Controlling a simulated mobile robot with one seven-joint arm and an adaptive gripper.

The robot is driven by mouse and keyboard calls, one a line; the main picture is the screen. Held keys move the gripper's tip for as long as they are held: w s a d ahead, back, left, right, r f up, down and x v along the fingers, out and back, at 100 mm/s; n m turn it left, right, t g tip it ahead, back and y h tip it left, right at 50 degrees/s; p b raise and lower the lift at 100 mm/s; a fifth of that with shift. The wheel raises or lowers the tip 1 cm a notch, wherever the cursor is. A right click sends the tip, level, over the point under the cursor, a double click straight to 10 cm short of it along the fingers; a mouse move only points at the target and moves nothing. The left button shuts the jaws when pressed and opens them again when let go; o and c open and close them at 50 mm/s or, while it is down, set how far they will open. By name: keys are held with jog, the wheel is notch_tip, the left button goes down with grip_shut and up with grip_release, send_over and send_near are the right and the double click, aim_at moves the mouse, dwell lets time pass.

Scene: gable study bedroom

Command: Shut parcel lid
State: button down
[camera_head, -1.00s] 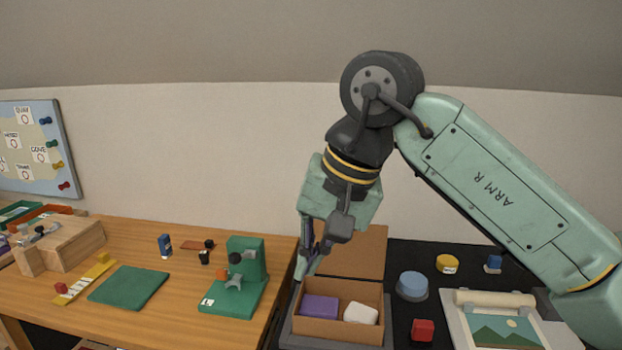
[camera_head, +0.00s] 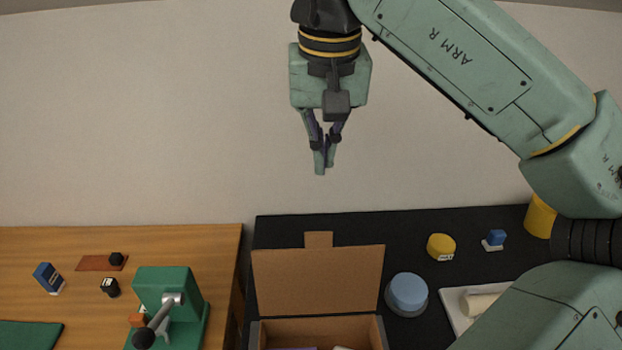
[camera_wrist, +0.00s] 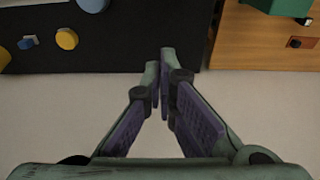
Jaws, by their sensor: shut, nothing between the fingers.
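The parcel is an open brown cardboard box (camera_head: 290,329) at the bottom of the head view, on the black table. Its lid (camera_head: 318,280) stands open at the back, with a small tab (camera_head: 318,240) on its top edge. Only the upper part of the box shows; a strip of purple and white contents is just visible inside. My gripper (camera_head: 322,170) is shut and empty, pointing down, above and behind the lid and clear of it. In the wrist view my gripper's fingers (camera_wrist: 159,68) are together; the box is not in view there.
A blue round tub (camera_head: 406,293) stands just right of the box. A yellow tub (camera_head: 441,246) and a blue block (camera_head: 494,239) are farther right. A green device (camera_head: 170,295) sits on the wooden desk (camera_head: 215,250) at left, across a gap.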

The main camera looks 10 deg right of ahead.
notch_tip(320, 180, down, 11)
jog(key=w+b, duration=0.2)
jog(key=b, duration=0.6)
jog(key=s, duration=0.1)
jog(key=s+r, duration=0.2)
jog(key=s, duration=0.1)
jog(key=shift+s+a, duration=0.1)
jog(key=shift+a, duration=0.1)
